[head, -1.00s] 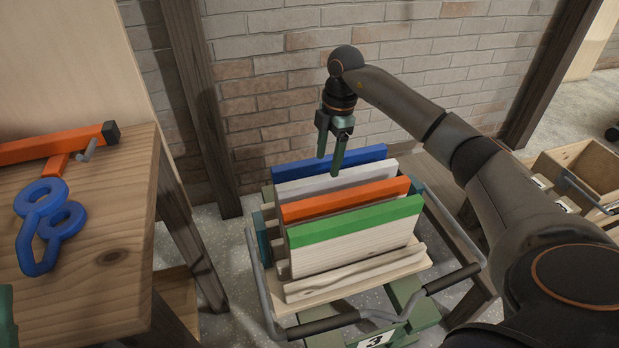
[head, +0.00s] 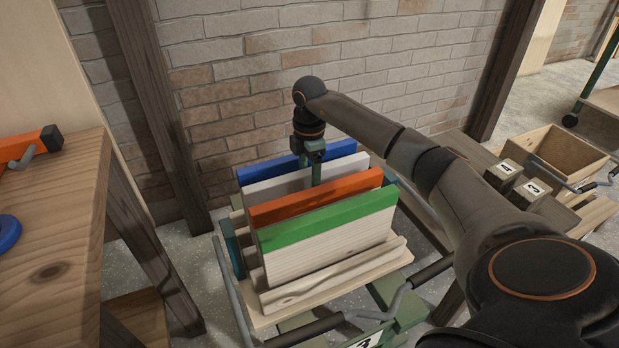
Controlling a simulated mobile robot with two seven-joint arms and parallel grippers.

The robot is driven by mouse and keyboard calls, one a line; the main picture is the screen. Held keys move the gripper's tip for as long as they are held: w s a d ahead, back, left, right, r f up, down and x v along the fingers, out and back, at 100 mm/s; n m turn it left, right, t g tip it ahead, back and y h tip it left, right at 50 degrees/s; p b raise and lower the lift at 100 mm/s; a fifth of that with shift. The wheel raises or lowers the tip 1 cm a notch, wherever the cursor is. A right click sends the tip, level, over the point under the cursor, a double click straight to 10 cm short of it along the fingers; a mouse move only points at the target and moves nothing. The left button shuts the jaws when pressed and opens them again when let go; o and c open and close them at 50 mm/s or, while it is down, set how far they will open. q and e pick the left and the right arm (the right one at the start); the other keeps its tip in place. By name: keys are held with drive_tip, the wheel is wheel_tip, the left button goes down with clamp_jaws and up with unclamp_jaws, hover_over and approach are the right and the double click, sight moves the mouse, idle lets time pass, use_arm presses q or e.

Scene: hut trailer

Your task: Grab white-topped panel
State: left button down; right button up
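The white-topped panel (head: 275,189) stands upright in a slotted wooden rack, between the blue-topped panel (head: 288,166) behind and the orange-topped panel (head: 322,197) in front. The green-topped panel (head: 330,230) is frontmost. My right gripper (head: 316,177) points down at the white-topped panel's top edge, near its middle. One green finger shows in front of the panel; the other is hidden, so I cannot tell whether it is open or shut on the panel. My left gripper is not in view.
The rack's wooden base (head: 265,315) sits on a cart with grey tube handles. A wooden workbench (head: 50,230) with an orange clamp (head: 30,148) stands at left. An open wooden crate (head: 565,150) and numbered blocks (head: 520,182) are at right. A brick wall is close behind.

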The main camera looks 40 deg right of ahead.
wheel_tip(320, 180, down, 2)
drive_tip(key=shift+f, duration=0.15)
clamp_jaws()
idle(0.5)
idle(0.7)
drive_tip(key=shift+r, duration=0.2)
